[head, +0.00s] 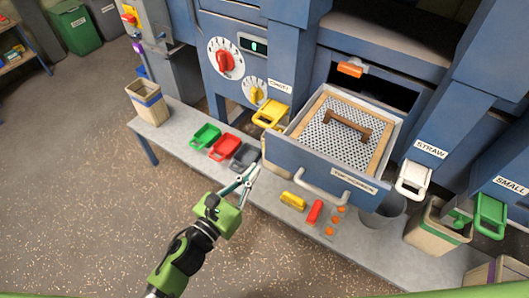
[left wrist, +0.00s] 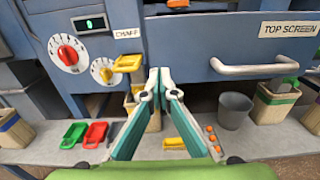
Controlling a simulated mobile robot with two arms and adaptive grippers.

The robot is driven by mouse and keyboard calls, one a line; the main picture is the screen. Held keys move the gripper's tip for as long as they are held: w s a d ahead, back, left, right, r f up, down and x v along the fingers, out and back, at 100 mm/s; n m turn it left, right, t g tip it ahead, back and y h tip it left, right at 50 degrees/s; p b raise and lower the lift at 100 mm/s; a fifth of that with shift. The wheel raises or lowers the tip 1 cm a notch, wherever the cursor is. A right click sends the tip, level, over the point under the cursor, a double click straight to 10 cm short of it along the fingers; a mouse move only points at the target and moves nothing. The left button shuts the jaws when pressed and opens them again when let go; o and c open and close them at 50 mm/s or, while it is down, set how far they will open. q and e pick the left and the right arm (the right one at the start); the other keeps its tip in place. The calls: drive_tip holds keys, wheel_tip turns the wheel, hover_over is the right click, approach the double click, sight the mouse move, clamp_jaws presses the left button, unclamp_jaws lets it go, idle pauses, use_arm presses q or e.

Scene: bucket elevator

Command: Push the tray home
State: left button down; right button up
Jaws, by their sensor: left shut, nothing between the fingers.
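The tray (head: 290,163) is a blue drawer labelled TOP SCREEN, pulled well out of the machine. It holds a wood-framed perforated screen (head: 345,146) with a brown handle bar (head: 347,126). A pale bar handle (head: 323,188) is on its front. Its blue front also fills the upper right of the left wrist view (left wrist: 195,45). My left gripper (head: 251,172) is shut and empty, near the drawer's left front corner; in the left wrist view its fingertips (left wrist: 160,78) meet before the drawer front. I cannot tell whether they touch it. My right gripper is not in view.
The open slot (head: 375,92) is behind the tray, with an orange latch (head: 350,69) above. On the bench below are green (head: 205,136), red (head: 225,147) and grey scoops (head: 245,157). A yellow spout (head: 271,114) is left of the tray; a grey bucket (head: 383,212) stands right.

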sight(271, 150)
use_arm(q)
drive_tip(key=p+x, duration=0.1)
drive_tip(key=x, duration=0.5)
drive_tip(key=shift+p, duration=0.35)
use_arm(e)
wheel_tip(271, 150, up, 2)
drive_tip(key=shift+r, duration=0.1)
use_arm(q)
drive_tip(key=shift+d, duration=0.1)
